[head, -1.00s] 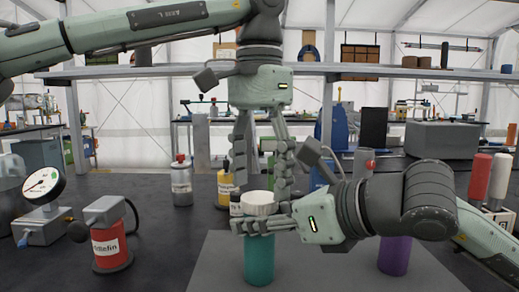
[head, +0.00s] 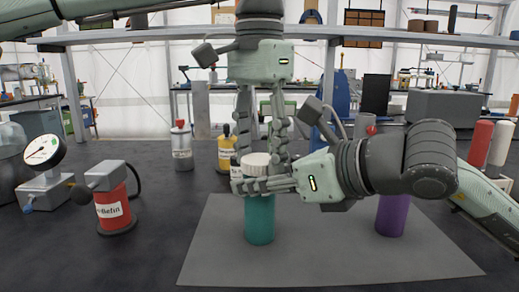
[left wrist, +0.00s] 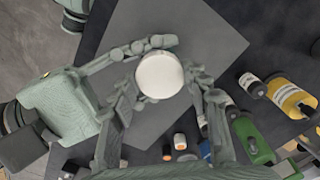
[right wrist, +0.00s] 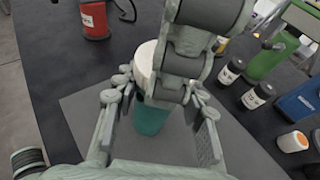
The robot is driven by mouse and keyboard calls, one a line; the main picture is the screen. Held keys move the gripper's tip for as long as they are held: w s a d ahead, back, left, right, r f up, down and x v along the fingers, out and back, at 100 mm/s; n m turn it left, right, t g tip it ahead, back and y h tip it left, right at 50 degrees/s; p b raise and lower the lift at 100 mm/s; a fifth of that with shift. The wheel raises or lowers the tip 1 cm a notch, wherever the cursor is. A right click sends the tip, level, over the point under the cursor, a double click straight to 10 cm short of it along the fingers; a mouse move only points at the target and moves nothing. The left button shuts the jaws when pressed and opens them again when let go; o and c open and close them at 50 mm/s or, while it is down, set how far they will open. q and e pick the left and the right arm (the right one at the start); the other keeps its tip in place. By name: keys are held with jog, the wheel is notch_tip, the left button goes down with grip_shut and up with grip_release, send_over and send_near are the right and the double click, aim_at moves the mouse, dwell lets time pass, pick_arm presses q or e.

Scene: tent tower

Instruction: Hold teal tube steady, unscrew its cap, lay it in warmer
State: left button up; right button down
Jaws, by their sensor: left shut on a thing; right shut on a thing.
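The teal tube (head: 259,222) stands upright on the grey mat, and it also shows in the right wrist view (right wrist: 150,119). Its white cap (head: 256,160) is on its top and shows as a round disc in the left wrist view (left wrist: 160,75). My right gripper (head: 262,186) comes in level from the right and is shut on the tube just below the cap. My left gripper (head: 262,155) points straight down from above and is shut on the cap. In the right wrist view its fingers partly hide the cap. I cannot make out the warmer for certain.
The grey mat (head: 330,255) lies under the tube. A purple tube (head: 392,215) stands to the right, below my right arm. A red bottle (head: 113,210) and a gauge (head: 43,150) stand at the left. A yellow bottle (head: 226,152) and a grey bottle (head: 182,148) stand behind.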

pick_arm(q)
jog(key=n, duration=0.3)
jog(key=o, duration=1.3)
jog(key=shift+r, duration=0.1)
notch_tip(320, 180, up, 4)
jog(key=shift+r, duration=0.1)
jog(key=shift+c, duration=0.2)
notch_tip(320, 180, up, 4)
jog(key=shift+f+n, duration=0.1)
jog(key=shift+n, duration=0.5)
jog(key=shift+c, duration=0.3)
jog(key=shift+f, duration=3.85)
